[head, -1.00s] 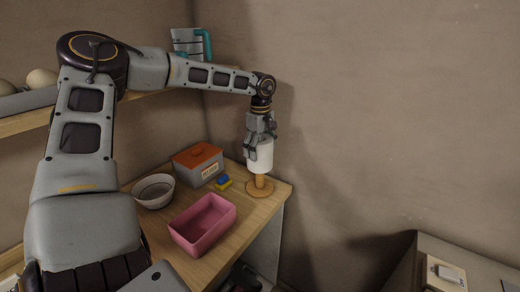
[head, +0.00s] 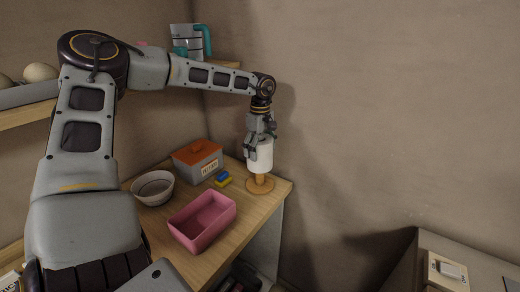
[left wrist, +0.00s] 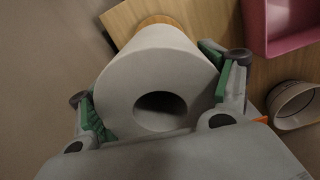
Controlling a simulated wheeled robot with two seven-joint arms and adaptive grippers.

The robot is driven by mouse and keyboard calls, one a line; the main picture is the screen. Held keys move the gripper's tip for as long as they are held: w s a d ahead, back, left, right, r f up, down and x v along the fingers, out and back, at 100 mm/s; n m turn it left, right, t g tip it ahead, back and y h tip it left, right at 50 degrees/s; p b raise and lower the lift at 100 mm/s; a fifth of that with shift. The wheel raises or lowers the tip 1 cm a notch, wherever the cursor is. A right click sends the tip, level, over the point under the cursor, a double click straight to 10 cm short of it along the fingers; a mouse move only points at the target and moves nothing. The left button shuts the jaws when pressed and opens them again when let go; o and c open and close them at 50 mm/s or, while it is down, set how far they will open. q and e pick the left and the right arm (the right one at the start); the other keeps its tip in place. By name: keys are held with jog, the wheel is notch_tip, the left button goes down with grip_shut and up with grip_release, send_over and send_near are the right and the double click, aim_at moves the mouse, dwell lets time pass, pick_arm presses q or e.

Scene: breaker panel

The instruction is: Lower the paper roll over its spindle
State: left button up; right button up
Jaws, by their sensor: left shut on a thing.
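The white paper roll (head: 260,157) is upright at the right end of the wooden counter, held between the fingers of my left gripper (head: 259,148). The wooden spindle with its round base (head: 260,186) stands under it, and a short stretch of post shows below the roll. The roll's lower end is above the base, apart from it. In the left wrist view, green-padded fingers grip both sides of the roll (left wrist: 165,65); its core hole looks dark and no spindle tip is visible in it. The base (left wrist: 160,20) peeks out beyond the roll. My right gripper is out of view.
A pink bin (head: 203,222), a bowl (head: 153,189), a grey box with an orange lid (head: 198,160) and a blue-and-yellow sponge (head: 222,179) stand left of the spindle. A wall is close behind. The counter's right edge is near the base.

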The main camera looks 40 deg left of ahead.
pick_arm(q)
jog(key=shift+f+b, duration=1)
jog(key=shift+f, duration=0.55)
dwell(0.4)
jog(key=shift+d+f+b, duration=0.2)
jog(key=shift+f+b, duration=0.15)
jog(key=shift+f, duration=0.15)
jog(key=shift+s+d+r, duration=0.1)
jog(key=shift+r, duration=0.15)
dwell(0.4)
jog(key=shift+r+p, duration=0.4)
jog(key=shift+a+r, duration=0.25)
jog(key=shift+r+p, duration=0.35)
jog(key=shift+r, duration=0.1)
jog(key=shift+r+p, duration=2.2)
jog(key=shift+r, duration=1.45)
jog(key=shift+w, duration=0.2)
